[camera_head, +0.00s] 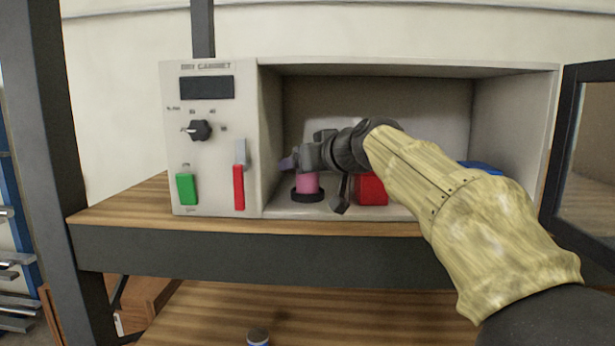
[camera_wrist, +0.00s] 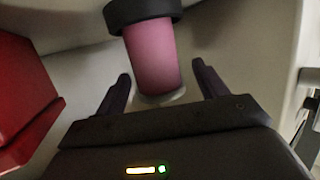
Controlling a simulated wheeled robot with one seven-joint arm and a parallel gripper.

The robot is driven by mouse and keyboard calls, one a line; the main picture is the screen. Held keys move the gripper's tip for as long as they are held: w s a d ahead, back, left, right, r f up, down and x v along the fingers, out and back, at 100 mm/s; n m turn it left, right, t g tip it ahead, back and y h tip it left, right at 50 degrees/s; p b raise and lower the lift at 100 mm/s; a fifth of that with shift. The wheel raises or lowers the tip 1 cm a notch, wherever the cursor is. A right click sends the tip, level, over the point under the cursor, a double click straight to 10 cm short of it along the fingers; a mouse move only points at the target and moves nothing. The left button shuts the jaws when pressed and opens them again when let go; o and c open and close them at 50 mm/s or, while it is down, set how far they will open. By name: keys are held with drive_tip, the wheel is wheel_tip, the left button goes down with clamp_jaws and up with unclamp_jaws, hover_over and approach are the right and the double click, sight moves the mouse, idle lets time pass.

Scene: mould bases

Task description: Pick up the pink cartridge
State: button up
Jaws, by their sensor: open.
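The pink cartridge (camera_head: 307,182) stands upright on a black base inside the dry cabinet (camera_head: 272,140), near its left inner wall. In the wrist view the pink cartridge (camera_wrist: 152,55) has a black ring at one end and a pale rim at the other, and its pale-rimmed end lies between my fingers. My gripper (camera_wrist: 164,90) is open, with one finger to each side of the cartridge and visible gaps on both sides. In the head view my gripper (camera_head: 312,182) reaches into the cabinet and partly hides the cartridge's top.
A red block (camera_head: 371,189) stands to the right of the cartridge. A blue item (camera_head: 481,168) lies farther right, mostly hidden by my arm. The cabinet's door (camera_head: 585,160) is open at the right. The control panel (camera_head: 212,130) adjoins the opening on the left.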

drive_tip(key=c, duration=1.1)
drive_tip(key=shift+r, duration=0.1)
drive_tip(key=shift+c, duration=0.2)
drive_tip(key=shift+r, duration=1.65)
drive_tip(key=s+d+b, duration=0.4)
drive_tip(key=s, duration=0.3)
drive_tip(key=s+d+b, duration=0.5)
drive_tip(key=s, duration=0.3)
drive_tip(key=shift+s+d+b, duration=0.2)
drive_tip(key=shift+d+b, duration=0.05)
drive_tip(key=shift+b, duration=0.05)
